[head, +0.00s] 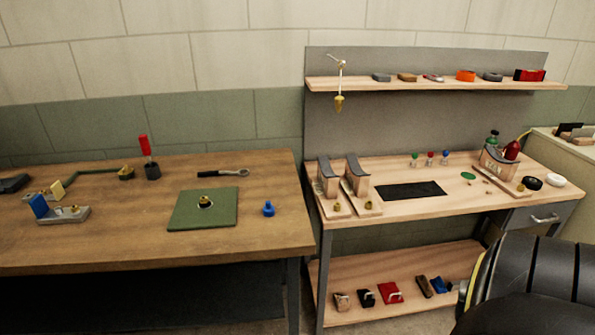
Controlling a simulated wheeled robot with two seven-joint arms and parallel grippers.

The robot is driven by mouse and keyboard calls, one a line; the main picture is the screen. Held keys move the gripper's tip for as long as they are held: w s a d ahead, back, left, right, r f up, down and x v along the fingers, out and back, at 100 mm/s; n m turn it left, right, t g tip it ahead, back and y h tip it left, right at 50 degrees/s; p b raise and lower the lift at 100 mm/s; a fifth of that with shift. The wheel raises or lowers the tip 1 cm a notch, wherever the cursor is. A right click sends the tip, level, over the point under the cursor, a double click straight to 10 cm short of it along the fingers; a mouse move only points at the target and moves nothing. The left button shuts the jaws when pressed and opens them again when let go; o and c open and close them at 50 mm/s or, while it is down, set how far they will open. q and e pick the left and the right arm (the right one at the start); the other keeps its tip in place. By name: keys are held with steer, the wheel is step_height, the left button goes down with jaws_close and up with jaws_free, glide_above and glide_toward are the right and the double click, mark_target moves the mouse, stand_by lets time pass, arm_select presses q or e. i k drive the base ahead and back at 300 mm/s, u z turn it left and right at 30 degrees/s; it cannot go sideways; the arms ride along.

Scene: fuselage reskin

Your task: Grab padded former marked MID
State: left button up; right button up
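Three wooden formers with grey curved tops stand on the light wooden workbench. Two stand side by side near its left end, the left one (328,178) and its neighbour (357,174). The third (498,158) stands toward the right end, with a red bottle and a green-topped item behind it. Each stands upright on a pale board with a small brass-coloured piece at the front. No MID marking is legible at this size, so I cannot tell which former carries it. Neither of my grippers is in view.
A dark mat (411,190) lies between the formers. A brown table (110,240) at left carries a green mat (203,209) and tools. A shelf (430,84) hangs above. A large dark curved body with a yellow edge (530,280) blocks the lower right.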

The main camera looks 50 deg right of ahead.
mark_target(325, 184)
steer(key=z, duration=0.5)
steer(key=i, duration=1)
steer(key=z, duration=0.9)
